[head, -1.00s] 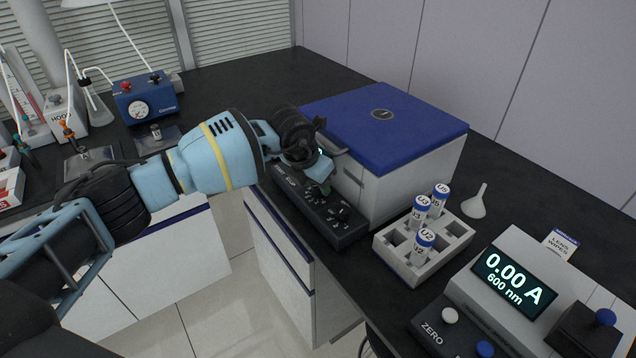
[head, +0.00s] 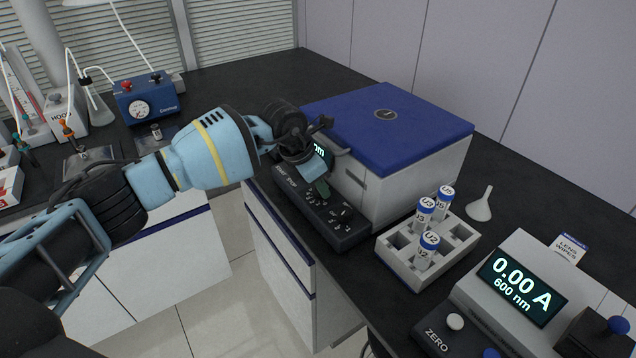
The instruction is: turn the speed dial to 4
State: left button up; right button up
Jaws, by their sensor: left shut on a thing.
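A centrifuge-like box with a blue lid (head: 400,120) stands on the black bench. Its black control panel (head: 345,230) juts out at the front, with small marks around a dial (head: 338,212) on its right part. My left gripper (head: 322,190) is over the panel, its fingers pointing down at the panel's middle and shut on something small. The gripper hides what it holds, and I cannot read where any pointer stands. A small display shows partly behind the gripper. My right gripper is not in view.
A white tube rack (head: 420,262) with several blue-capped tubes stands right of the panel. A blue gauge box (head: 147,100) stands at the back left. The panel sits near the bench's front edge.

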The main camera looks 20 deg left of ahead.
pick_arm(q)
jog(key=shift+r, duration=0.1)
jog(key=o, duration=1)
jog(key=v, duration=0.7)
jog(key=shift+s+a+r, duration=0.1)
jog(key=shift+s+r, duration=0.05)
jog(key=shift+r, duration=0.2)
